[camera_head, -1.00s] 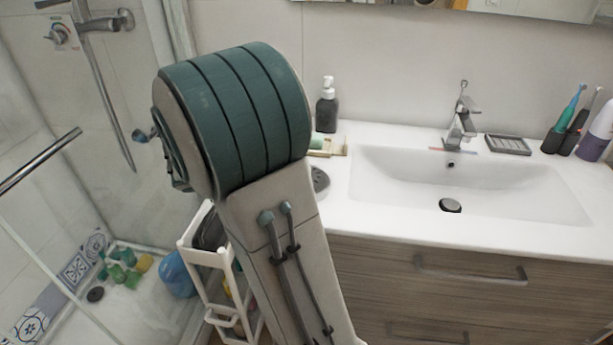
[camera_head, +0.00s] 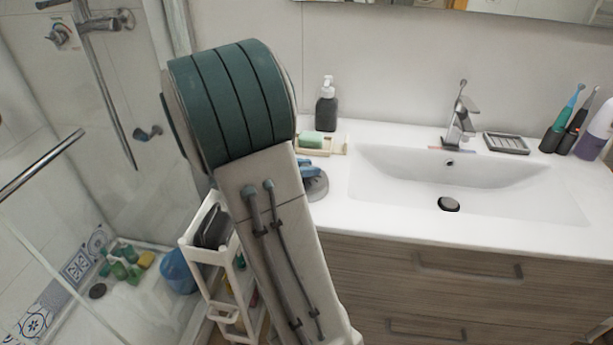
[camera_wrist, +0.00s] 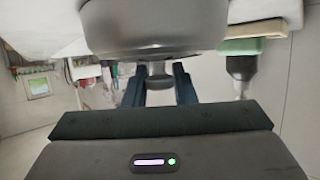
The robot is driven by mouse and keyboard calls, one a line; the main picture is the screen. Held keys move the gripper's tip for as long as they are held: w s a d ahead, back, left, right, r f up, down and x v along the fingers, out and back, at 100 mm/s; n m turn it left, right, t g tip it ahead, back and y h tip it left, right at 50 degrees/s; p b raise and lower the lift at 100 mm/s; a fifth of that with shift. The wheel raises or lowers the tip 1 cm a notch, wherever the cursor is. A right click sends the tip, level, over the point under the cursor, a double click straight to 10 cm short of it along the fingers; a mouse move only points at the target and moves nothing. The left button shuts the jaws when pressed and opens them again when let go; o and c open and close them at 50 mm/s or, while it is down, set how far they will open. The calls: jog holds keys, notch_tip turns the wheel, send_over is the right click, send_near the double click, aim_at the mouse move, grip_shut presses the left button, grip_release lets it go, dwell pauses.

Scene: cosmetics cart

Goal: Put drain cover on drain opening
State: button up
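A round grey drain cover (camera_head: 317,187) lies on the counter left of the sink, partly hidden by my arm. In the wrist view, which is upside down, a large grey rounded body (camera_wrist: 155,22) with a small knob-like part fills the top; it looks like this cover. My gripper (camera_head: 308,168) has blue fingers just over the cover. In the wrist view the fingers (camera_wrist: 158,82) stand apart on either side of the knob-like part; contact is not clear. A dark drain opening (camera_head: 449,204) with a grey round piece in it is in the sink basin.
A soap dish with green soap (camera_head: 312,141) and a dark dispenser (camera_head: 326,107) stand behind the cover. The faucet (camera_head: 461,125) is behind the basin. A white cart (camera_head: 212,255) stands left of the cabinet. A dark round spot (camera_head: 97,290) is on the shower floor.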

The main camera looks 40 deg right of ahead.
grip_shut()
jog(key=shift+r, duration=0.15)
jog(key=shift+r, duration=0.6)
notch_tip(320, 180, up, 3)
jog(key=shift+s+b, duration=0.15)
jog(key=shift+b, duration=0.25)
jog(key=s+d+r+b, duration=0.1)
jog(key=s+d+r, duration=0.1)
jog(key=s+r, duration=0.4)
jog(key=s, duration=0.5)
jog(key=shift+r, duration=0.3)
